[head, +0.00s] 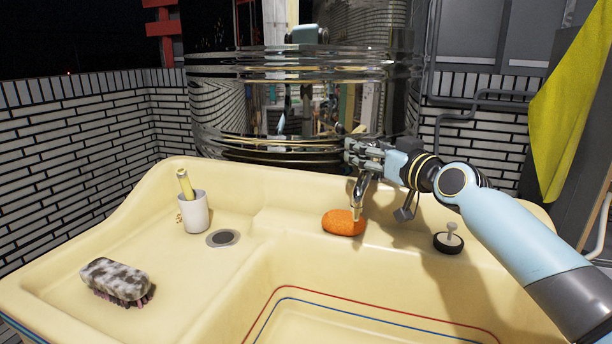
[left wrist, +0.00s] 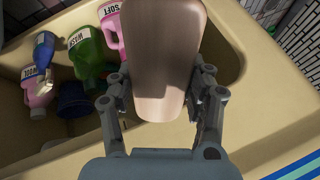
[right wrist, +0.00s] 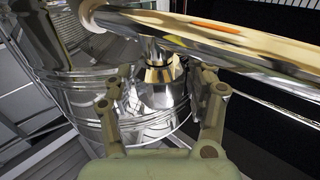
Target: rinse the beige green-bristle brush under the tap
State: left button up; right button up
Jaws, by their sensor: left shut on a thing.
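The beige brush (left wrist: 165,50) shows in the left wrist view, between the fingers of my left gripper (left wrist: 162,100), which is shut on it. Its smooth back faces the camera and its bristles are hidden. Neither this brush nor my left gripper shows in the head view. The tap (head: 361,190) stands at the back of the cream sink, its spout pointing down. My right gripper (head: 352,155) is at the top of the tap. In the right wrist view its fingers (right wrist: 160,92) are apart, with a chrome fitting behind the gap and the shiny tap pipe (right wrist: 220,38) across the top.
An orange oval piece (head: 343,222) lies beside the spout. A white cup (head: 195,213), a drain (head: 222,238) and a grey-white brush (head: 116,279) are on the left ledge. A black stopper (head: 448,243) is at right. Several bottles (left wrist: 88,50) crowd the left wrist view.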

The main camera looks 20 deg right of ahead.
jog(key=c, duration=0.9)
pick_arm(q)
jog(key=shift+w+r+p, duration=0.1)
jog(key=shift+r+p, duration=0.65)
jog(key=shift+r, duration=0.05)
pick_arm(e)
jog(key=shift+o, duration=0.2)
jog(key=shift+r, duration=0.2)
pick_arm(q)
jog(key=shift+r+p, duration=0.3)
jog(key=shift+r, duration=0.05)
pick_arm(e)
jog(key=shift+f+m+h, duration=0.1)
jog(key=shift+m+h, duration=0.2)
jog(key=shift+h, duration=0.2)
pick_arm(q)
jog(key=shift+f, duration=0.1)
pick_arm(e)
jog(key=shift+f, duration=0.1)
jog(key=o, duration=1.2)
jog(key=s, duration=0.4)
jog(key=s+d, duration=0.1)
jog(key=s, duration=0.7)
jog(key=shift+d, duration=0.25)
